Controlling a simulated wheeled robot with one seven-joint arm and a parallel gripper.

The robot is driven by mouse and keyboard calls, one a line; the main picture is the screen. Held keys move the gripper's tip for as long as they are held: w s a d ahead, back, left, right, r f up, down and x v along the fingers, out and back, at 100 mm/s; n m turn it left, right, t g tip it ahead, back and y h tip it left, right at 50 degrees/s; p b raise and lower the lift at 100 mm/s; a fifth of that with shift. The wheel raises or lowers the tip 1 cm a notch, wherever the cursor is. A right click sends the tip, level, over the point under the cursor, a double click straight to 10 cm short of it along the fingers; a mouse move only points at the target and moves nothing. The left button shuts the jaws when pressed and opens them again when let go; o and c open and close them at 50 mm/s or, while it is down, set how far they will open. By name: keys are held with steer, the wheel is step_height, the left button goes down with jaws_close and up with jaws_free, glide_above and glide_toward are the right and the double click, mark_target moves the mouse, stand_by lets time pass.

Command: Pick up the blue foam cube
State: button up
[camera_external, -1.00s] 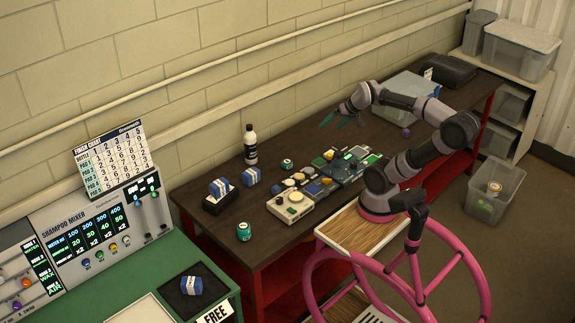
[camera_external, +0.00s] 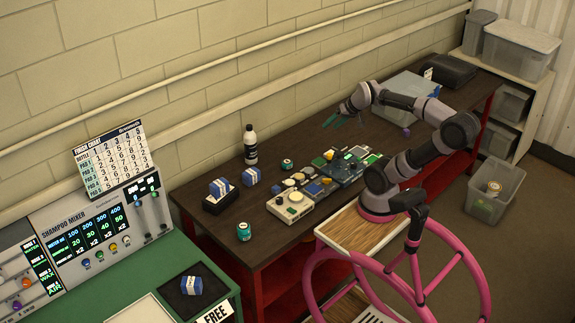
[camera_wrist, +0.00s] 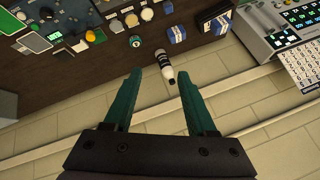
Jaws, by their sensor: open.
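Two blue blocks with white bands are on the dark workbench: one (camera_external: 220,187) on a black tray and one (camera_external: 251,176) beside it on the bench. A third similar block (camera_external: 191,285) lies on a black pad at the front left. I cannot tell which is the foam cube. Two of the blocks show at the top of the wrist view, one (camera_wrist: 176,34) and another (camera_wrist: 219,25) to its right. My gripper (camera_external: 332,119) is above the back of the bench, well right of the blocks, its teal fingers open. In the wrist view the gripper (camera_wrist: 159,76) is empty.
A black-and-white bottle (camera_external: 250,146) stands near the wall; it shows beyond the fingers in the wrist view (camera_wrist: 166,70). Teal jars (camera_external: 243,231) and a cluster of panels with knobs (camera_external: 291,206) occupy the bench. A shampoo mixer (camera_external: 98,237) is at left.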

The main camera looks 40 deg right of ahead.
steer(key=w+a+f+m+g+y, duration=0.3)
steer(key=w+f+m+g+y, duration=0.4)
steer(key=w+f, duration=0.8)
steer(key=m+y, duration=0.4)
steer(key=m, duration=0.3)
glide_toward(277, 186)
steer(key=shift+w+d, duration=0.1)
steer(key=shift+d, duration=0.55)
steer(key=shift+a+f+y, duration=0.2)
steer(key=shift+y, duration=0.1)
steer(key=x, duration=1)
steer(key=shift+a+f, duration=0.1)
steer(key=shift+a, duration=0.1)
jaws_close()
